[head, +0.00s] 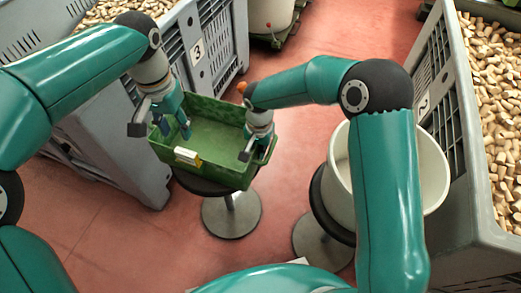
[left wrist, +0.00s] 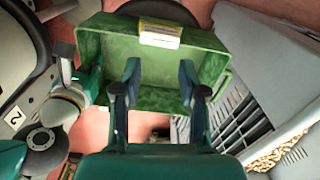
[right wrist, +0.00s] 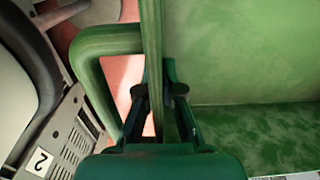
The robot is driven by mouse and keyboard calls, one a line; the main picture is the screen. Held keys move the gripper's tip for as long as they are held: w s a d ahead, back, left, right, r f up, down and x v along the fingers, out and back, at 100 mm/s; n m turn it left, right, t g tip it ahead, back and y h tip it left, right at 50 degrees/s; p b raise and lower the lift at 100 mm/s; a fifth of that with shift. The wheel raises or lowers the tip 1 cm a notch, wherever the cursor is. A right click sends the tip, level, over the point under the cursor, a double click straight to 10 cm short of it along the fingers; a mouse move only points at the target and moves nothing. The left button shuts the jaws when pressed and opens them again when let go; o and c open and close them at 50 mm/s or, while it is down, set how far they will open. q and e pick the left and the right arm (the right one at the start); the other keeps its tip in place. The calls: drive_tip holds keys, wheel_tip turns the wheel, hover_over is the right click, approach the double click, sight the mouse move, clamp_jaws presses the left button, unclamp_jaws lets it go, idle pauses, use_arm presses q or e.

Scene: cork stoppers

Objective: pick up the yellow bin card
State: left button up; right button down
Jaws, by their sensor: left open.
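The yellow bin card (head: 187,156) is a small pale card with a yellow part, on the near long side of the green bin (head: 215,171). In the left wrist view the card (left wrist: 160,40) sits on the bin's far rim. My left gripper (head: 175,130) is open and empty over the left end of the bin; in the left wrist view its fingers (left wrist: 160,75) are apart, short of the card. My right gripper (head: 257,148) is at the bin's right end. In the right wrist view its fingers (right wrist: 160,100) close on the bin's wall, beside the handle.
The bin rests on a dark round stool (head: 230,212). A white tub (head: 435,175) stands on another stool to the right. Grey crates of corks stand at the left (head: 120,150) and right (head: 460,190). Red floor shows between them.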

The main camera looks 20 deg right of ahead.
sight(185, 152)
use_arm(q)
drive_tip(key=shift+o, duration=1)
drive_tip(key=o, duration=0.8)
drive_tip(key=shift+w+r+m, duration=0.35)
drive_tip(key=shift+r+m, duration=0.35)
drive_tip(key=shift+r, duration=0.2)
drive_tip(key=shift+c, duration=0.2)
wheel_tip(185, 152, down, 7)
drive_tip(key=shift+r, duration=0.15)
drive_tip(key=shift+s+f, duration=0.15)
drive_tip(key=shift+f, duration=1.15)
drive_tip(key=shift+s+f, duration=0.15)
drive_tip(key=shift+f, duration=1.1)
